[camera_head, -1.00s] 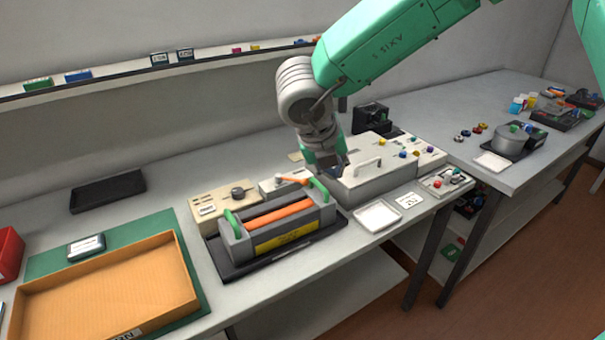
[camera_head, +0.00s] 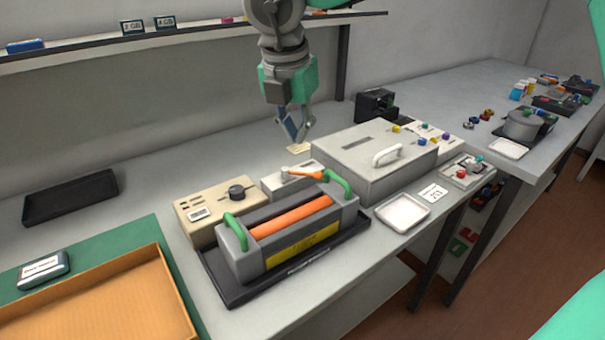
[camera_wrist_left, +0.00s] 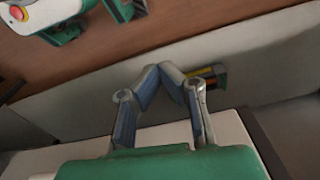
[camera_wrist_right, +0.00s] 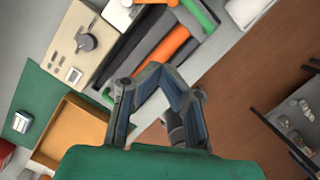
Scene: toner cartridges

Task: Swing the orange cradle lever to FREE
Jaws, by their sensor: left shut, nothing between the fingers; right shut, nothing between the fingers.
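The orange lever (camera_head: 307,174) is mounted on a small pale block (camera_head: 275,186) behind the cartridge cradle. It points right, its end close to the cradle's right green handle. The dark grey cradle (camera_head: 236,263) has green handles, an orange roller (camera_head: 290,216) and a yellow label. My right gripper (camera_head: 298,141) is shut and empty, pointing down above and behind the lever, apart from it. In the right wrist view its fingertips (camera_wrist_right: 160,72) meet in front of the cradle, with orange at the top edge. My left gripper (camera_wrist_left: 164,68) is shut and empty, away from the bench objects.
A beige box with a dark knob (camera_head: 237,193) stands left of the lever block. A large grey box with a white handle (camera_head: 388,155) stands right. An orange tray (camera_head: 100,300) lies front left, a white tray (camera_head: 403,212) right. The bench behind the lever is fairly clear.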

